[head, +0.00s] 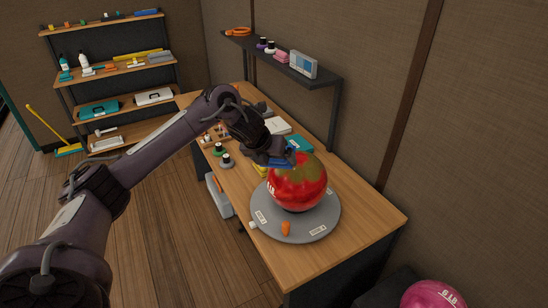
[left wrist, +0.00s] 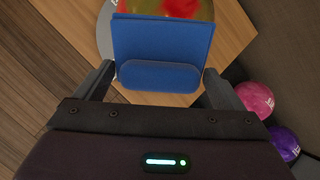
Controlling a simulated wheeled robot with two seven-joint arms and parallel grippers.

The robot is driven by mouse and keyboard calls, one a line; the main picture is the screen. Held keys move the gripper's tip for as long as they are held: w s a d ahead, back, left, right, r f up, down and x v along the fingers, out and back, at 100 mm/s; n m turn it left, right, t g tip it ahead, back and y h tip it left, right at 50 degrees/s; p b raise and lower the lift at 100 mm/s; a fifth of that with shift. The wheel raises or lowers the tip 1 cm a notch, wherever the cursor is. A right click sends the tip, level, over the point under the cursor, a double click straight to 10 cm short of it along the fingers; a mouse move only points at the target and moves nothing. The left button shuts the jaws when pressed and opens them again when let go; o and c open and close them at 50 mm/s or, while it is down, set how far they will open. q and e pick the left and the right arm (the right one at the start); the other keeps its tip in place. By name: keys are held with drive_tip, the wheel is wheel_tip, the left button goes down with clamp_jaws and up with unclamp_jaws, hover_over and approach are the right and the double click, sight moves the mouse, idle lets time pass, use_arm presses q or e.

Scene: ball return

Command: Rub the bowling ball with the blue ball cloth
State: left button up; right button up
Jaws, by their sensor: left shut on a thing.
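The bowling ball (head: 299,184) is red with olive-green patches and sits on a round grey stand (head: 270,226) on the workbench. My left gripper (head: 280,158) is at the ball's upper left side in the head view. It is shut on the blue ball cloth (left wrist: 162,52), a flat blue pad with a thick grip bar, between its fingers in the left wrist view. In the head view only a blue sliver of the cloth shows, close against the ball; I cannot tell whether it touches. My right gripper is not in view.
The wooden workbench (head: 370,222) holds bottles and small boxes behind the stand. An orange object (head: 286,228) is on the stand's front. A wall shelf (head: 300,72) hangs above the bench. A pink ball (head: 432,294) is at the lower right.

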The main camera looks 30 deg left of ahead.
sight(281, 167)
use_arm(q)
drive_tip(key=shift+s+d+f+b, duration=0.1)
drive_tip(key=shift+d+f+b, duration=0.2)
drive_tip(key=shift+d, duration=0.2)
drive_tip(key=shift+s+d+f+b, duration=0.15)
drive_tip(key=shift+d+f, duration=0.1)
drive_tip(key=shift+d, duration=0.25)
drive_tip(key=shift+w+d+f+b, duration=0.15)
drive_tip(key=shift+d+f+b, duration=0.1)
drive_tip(key=shift+f+b, duration=0.05)
drive_tip(key=shift+b+x, duration=2.45)
drive_tip(key=shift+x, duration=0.35)
drive_tip(key=shift+b+x, duration=0.8)
drive_tip(key=shift+x, duration=0.2)
drive_tip(key=shift+a, duration=0.15)
